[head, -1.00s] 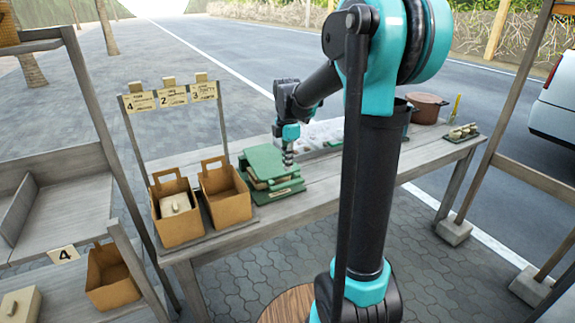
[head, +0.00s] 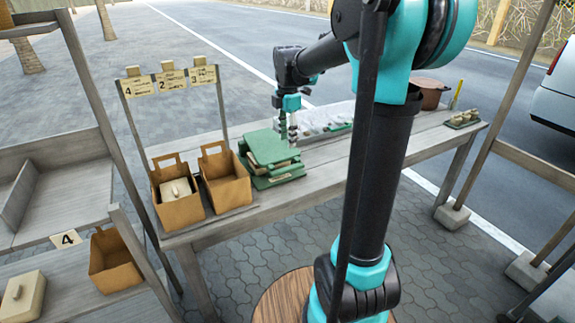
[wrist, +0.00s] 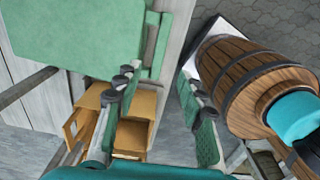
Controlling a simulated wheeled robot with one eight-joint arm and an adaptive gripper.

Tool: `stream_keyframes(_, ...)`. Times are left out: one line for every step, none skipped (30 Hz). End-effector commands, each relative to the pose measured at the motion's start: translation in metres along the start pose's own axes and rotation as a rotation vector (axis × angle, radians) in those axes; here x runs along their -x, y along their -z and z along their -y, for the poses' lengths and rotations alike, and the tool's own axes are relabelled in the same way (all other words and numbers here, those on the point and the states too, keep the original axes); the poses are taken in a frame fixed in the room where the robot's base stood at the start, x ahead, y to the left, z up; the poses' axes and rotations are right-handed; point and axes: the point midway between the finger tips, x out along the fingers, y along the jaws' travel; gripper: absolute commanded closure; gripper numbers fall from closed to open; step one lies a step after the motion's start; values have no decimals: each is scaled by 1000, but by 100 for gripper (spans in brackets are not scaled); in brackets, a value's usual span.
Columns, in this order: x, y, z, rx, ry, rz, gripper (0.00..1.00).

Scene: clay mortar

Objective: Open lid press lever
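A large green surface also shows at the upper left of the wrist view (wrist: 85,35). My gripper (head: 292,138) points down at the right end of the stack. In the wrist view my gripper (wrist: 157,85) has its two fingers well apart with nothing held between them. I cannot tell whether a finger touches the stack. I cannot clearly identify a lid or a press lever.
Two paper bags (head: 180,205) (head: 226,187) stand on the table's left end; the left one holds a pale block. Numbered signs (head: 170,80) rise behind. A pale tray (head: 325,120) and brown pot (head: 430,92) lie to the right. A shelf (head: 60,205) stands at the left.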

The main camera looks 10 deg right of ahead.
Motion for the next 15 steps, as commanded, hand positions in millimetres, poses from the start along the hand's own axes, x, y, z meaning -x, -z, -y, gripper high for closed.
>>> stream_keyframes(-11, 0, 0, 0, 0, 0, 60)
stream_keyframes(-17, 0, 0, 0, 0, 0, 60)
stream_keyframes(-25, 0, 0, 0, 0, 0, 60)
stream_keyframes(-31, 0, 0, 0, 0, 0, 60)
stream_keyframes(-36, 0, 0, 0, 0, 0, 60)
stream_keyframes(-44, 0, 0, 0, 0, 0, 60)
stream_keyframes(-50, 0, -1, 0, 0, 0, 60)
stream_keyframes(-56, 0, 0, 0, 0, 0, 60)
stream_keyframes(-63, 0, 0, 0, 0, 0, 60)
stream_keyframes(-69, 0, 0, 0, 0, 0, 60)
stream_keyframes(-74, 0, -1, 0, 0, 0, 60)
stream_keyframes(-80, 0, 0, 0, 0, 0, 60)
stream_keyframes(-85, 0, 0, 0, 0, 0, 60)
stream_keyframes(-90, 0, 0, 0, 0, 0, 60)
stream_keyframes(-95, 0, 0, 0, 0, 0, 60)
